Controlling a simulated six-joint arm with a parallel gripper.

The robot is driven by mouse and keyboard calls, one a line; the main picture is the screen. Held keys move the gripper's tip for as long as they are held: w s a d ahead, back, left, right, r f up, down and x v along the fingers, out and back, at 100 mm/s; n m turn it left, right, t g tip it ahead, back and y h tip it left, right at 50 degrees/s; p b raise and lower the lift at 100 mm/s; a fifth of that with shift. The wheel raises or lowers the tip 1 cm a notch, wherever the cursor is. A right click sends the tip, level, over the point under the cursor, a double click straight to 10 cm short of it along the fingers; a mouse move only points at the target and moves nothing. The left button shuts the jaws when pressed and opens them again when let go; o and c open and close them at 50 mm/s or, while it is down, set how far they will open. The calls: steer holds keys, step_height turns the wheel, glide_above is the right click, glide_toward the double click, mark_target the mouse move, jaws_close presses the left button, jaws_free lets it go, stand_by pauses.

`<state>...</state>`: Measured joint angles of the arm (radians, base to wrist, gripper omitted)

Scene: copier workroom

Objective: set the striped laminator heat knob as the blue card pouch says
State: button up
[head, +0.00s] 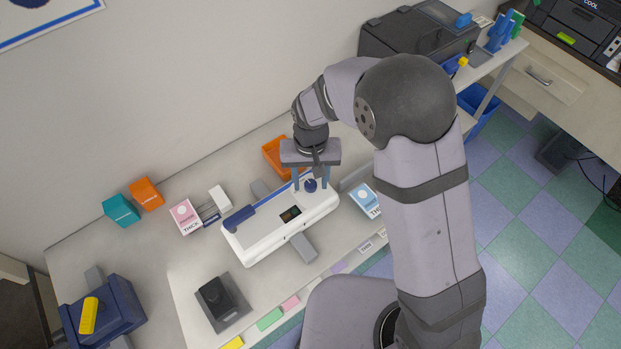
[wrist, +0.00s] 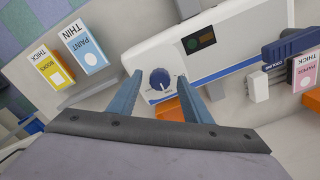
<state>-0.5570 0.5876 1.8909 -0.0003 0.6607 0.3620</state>
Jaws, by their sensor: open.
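The white laminator (head: 262,243) stands on the table, with a dark blue bar along one side. Its round blue heat knob (wrist: 160,79) carries a pale pointer line and has small marks beside it; stripes are too small to make out. My gripper (head: 311,181) is open, one blue finger on each side of the knob. In the wrist view the knob shows between the fingertips (wrist: 160,75), with gaps; I cannot tell their height above the panel. The blue card pouch (wrist: 88,52) reads THIN and what looks like PAINT; it also shows in the head view (head: 364,203).
A yellow pouch (wrist: 52,72) reading THICK lies next to the blue one. A black device (head: 219,301) lies at front left.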

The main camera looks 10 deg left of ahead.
mark_target(310, 182)
steer(key=shift+r+b, duration=0.75)
steer(key=shift+r, duration=2.95)
steer(key=shift+w+a+f+n, duration=0.15)
steer(key=shift+w+n, duration=0.1)
steer(key=shift+n, duration=0.55)
steer(key=shift+n+g, duration=0.3)
steer(key=shift+n, duration=0.4)
steer(key=s+d+f, duration=0.1)
steer(key=s+f, duration=0.1)
steer(key=s, duration=0.1)
steer(key=s+d+f, duration=0.1)
steer(key=shift+s+d+f, duration=0.15)
steer(key=shift+d+f, duration=0.1)
steer(key=shift+d, duration=0.1)
steer(key=s+d+m, duration=0.2)
steer(key=s+d, duration=0.9)
steer(key=d, duration=0.3)
steer(key=w+d+r+m, duration=0.2)
steer(key=d+r+m, duration=0.1)
steer(key=d, duration=0.2)
steer(key=shift+d, duration=0.15)
